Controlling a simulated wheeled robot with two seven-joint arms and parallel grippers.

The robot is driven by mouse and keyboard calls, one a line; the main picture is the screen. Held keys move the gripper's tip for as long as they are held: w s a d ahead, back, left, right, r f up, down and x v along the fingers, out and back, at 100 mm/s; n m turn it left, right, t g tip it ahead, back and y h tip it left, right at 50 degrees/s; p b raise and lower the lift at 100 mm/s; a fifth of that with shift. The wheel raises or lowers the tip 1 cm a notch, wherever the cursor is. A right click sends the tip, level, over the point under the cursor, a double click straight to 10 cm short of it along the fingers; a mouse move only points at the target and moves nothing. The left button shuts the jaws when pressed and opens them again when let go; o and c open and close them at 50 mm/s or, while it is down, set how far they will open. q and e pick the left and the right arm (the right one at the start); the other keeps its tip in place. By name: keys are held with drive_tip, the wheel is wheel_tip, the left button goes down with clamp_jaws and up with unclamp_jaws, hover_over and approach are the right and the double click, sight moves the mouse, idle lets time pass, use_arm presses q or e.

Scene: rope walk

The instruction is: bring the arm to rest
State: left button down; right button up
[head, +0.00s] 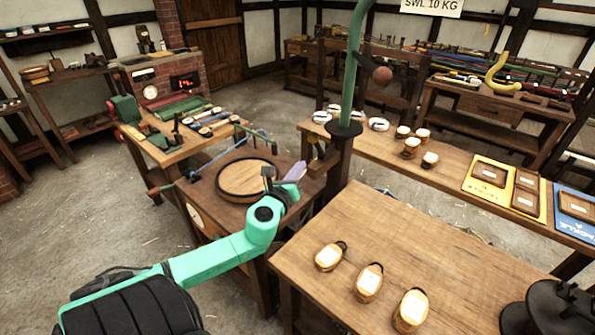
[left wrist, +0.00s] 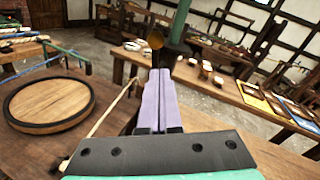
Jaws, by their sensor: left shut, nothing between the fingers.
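My left arm (head: 215,258) is green and reaches in from the lower left of the head view. My left gripper (head: 296,172) has purple fingers and hangs over the right part of the small wooden bench, beside a round wooden disc (head: 246,178) with a dark rim. In the left wrist view the two fingers (left wrist: 159,100) lie together, shut and empty, pointing away toward the green post. The disc shows to their left (left wrist: 48,103). My right gripper is not in view.
A green post (head: 354,70) stands just beyond the gripper. A near table (head: 400,235) holds several tagged wooden blocks (head: 369,280). A long table (head: 440,165) behind carries more blocks and coloured trays (head: 505,187). Open floor (head: 80,220) lies to the left.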

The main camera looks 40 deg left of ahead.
use_arm(q)
drive_tip(key=shift+s+d+r, duration=0.15)
drive_tip(key=shift+s+d, duration=0.2)
drive_tip(key=shift+s, duration=0.15)
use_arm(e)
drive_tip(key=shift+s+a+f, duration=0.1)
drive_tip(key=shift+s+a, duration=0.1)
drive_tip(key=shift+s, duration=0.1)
